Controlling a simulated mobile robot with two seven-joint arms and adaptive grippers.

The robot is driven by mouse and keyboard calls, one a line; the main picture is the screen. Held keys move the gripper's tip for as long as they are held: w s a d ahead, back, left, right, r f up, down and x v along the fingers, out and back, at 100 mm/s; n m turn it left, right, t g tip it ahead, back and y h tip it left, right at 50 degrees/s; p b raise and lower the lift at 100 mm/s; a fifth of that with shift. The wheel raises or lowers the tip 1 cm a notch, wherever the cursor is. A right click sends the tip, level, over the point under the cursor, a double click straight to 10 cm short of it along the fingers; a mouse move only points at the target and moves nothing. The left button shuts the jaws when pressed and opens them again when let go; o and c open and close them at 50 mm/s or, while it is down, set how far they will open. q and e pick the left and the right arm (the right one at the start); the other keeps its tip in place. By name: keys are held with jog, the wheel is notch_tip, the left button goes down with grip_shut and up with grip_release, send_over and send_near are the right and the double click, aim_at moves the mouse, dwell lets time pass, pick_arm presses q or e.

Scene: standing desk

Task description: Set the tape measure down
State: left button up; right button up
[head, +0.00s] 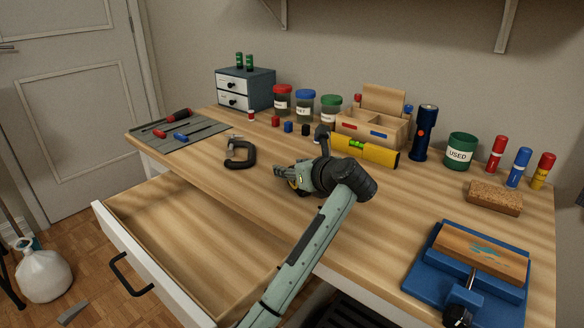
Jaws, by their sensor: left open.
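My left gripper (290,174) reaches over the middle of the desk, its fingers pointing left. It is open. A small yellow and dark patch, seemingly the tape measure (294,183), shows at its fingers, low over or on the wooden desktop. Most of it is hidden by the fingers, and I cannot tell whether it touches them. My right gripper is not in view.
A black clamp (240,153) lies left of the gripper. A yellow level (364,149) and wooden organizer (385,125) stand behind it. The open drawer (190,240) is empty in front. A blue vise (470,270) sits at right. Bare desktop lies between gripper and vise.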

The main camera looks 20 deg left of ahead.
pick_arm(q)
jog(key=shift+r, duration=0.15)
jog(key=shift+s+d, duration=0.1)
jog(key=shift+d, duration=0.05)
jog(key=v, duration=0.3)
jog(key=shift+d, duration=0.1)
jog(key=v, duration=0.7)
jog(key=shift+s+d+r+b, duration=0.15)
jog(key=shift+s+d+b, duration=0.05)
jog(key=shift+s+b, duration=0.1)
jog(key=shift+s+d+r, duration=0.2)
jog(key=shift+s+d, duration=0.05)
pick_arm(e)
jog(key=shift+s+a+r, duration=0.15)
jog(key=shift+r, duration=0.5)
